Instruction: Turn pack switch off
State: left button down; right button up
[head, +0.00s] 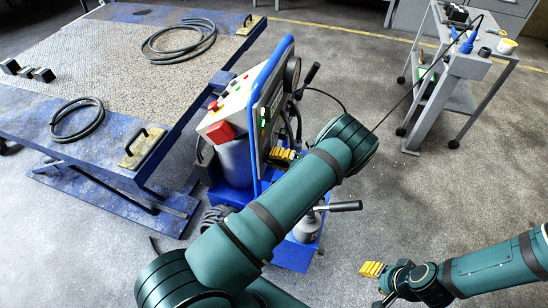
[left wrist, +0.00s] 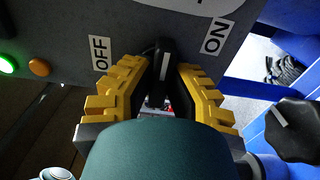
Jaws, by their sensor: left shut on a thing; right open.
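The pack switch (left wrist: 164,62) is a black knob with a white line on the dark panel in the left wrist view. An OFF label (left wrist: 100,53) is to its left and an ON label (left wrist: 216,36) to its right. The white line points nearly straight up, between the labels. My left gripper (left wrist: 160,88) has its yellow fingers on either side of the knob and is shut on it. In the head view the left gripper (head: 284,156) is at the panel, partly behind my arm. My right gripper (head: 372,269) is open and empty above the floor, lower right.
A green lamp (left wrist: 6,65), an orange lamp (left wrist: 40,67) and another black knob (left wrist: 290,130) are near the switch. A blue-framed unit (head: 283,55) carries the panel. A blue lift table (head: 120,50) stands left, and a grey trolley (head: 468,65) stands back right. The floor between is clear.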

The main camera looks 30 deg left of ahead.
pick_arm(q)
jog(key=n+b, duration=0.1)
jog(key=n, duration=0.2)
jog(key=shift+a, duration=0.1)
jog(key=n+b, duration=0.1)
jog(key=n, duration=0.4)
jog(key=shift+b, duration=0.35)
jog(key=n+b, duration=0.1)
jog(key=n, duration=0.4)
jog(key=n+b, duration=0.1)
jog(key=n, duration=0.3)
jog(key=shift+n, duration=0.5)
jog(key=c, duration=0.9)
grip_release()
jog(key=shift+c, duration=0.2)
